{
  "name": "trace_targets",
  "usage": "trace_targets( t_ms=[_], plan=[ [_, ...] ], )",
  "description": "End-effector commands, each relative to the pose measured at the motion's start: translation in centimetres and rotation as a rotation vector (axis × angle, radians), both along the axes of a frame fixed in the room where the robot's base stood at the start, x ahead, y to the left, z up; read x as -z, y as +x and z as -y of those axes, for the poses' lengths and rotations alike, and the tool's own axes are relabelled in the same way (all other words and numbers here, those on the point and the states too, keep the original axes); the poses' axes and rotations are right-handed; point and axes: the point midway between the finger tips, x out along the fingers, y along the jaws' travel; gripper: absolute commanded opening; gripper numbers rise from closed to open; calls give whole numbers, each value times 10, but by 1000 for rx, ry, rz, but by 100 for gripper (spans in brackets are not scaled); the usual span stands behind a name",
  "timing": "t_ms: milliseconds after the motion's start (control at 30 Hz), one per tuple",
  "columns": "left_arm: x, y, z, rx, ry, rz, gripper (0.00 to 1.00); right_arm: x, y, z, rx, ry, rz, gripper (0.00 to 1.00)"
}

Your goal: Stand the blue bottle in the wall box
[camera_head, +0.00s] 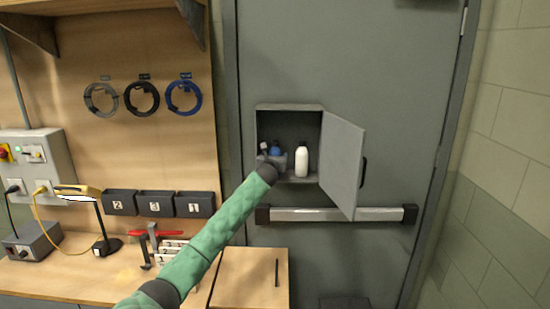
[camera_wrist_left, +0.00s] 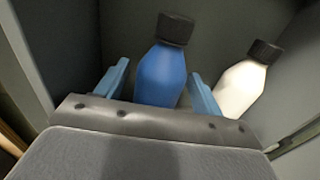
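The wall box (camera_head: 290,107) is a grey recess with its door (camera_head: 341,165) swung open to the right. The blue bottle (camera_head: 276,148) is inside it on the left, partly hidden by my left gripper (camera_head: 272,160). In the left wrist view the blue bottle (camera_wrist_left: 162,76), with a dark cap, looks upright between the two blue fingers of my left gripper (camera_wrist_left: 160,90). A gap shows between the bottle and the left finger, so the gripper looks open around it. The bottle's base is hidden. My right gripper is in neither view.
A white bottle (camera_head: 301,160) with a dark cap stands in the box just right of the blue one; it also shows in the wrist view (camera_wrist_left: 243,84). A push bar (camera_head: 335,214) crosses below. A workbench (camera_head: 240,272) with tools lies lower left.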

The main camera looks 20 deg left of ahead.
Motion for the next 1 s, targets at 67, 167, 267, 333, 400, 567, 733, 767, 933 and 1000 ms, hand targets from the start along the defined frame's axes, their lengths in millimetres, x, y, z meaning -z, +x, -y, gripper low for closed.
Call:
trace_targets(
  t_ms=[67, 167, 267, 333, 400, 567, 733, 767, 933, 1000],
  plan=[
    [0, 0, 0, 0, 0, 0, 68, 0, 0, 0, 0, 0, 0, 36],
    [-3, 0, 0, 0, -1, 1, 68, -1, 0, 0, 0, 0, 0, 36],
    [0, -6, 0, -1, 1, 0, 68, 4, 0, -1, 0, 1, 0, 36],
    [0, -14, 0, 0, 2, 2, 68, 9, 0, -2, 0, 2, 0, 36],
    [0, -24, 2, -1, 2, 3, 68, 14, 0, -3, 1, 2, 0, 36],
    [2, -52, 5, 0, 2, 2, 68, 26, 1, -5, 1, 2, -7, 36],
    [1, -81, 9, 0, 3, 2, 68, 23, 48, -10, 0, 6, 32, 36],
    [1, -86, 10, 1, 3, 2, 68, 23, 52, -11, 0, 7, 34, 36],
    [-1, -108, 13, 0, 0, 1, 68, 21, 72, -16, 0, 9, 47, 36],
    [-2, -113, 13, 0, 0, 2, 68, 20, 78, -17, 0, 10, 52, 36]
  ],
)
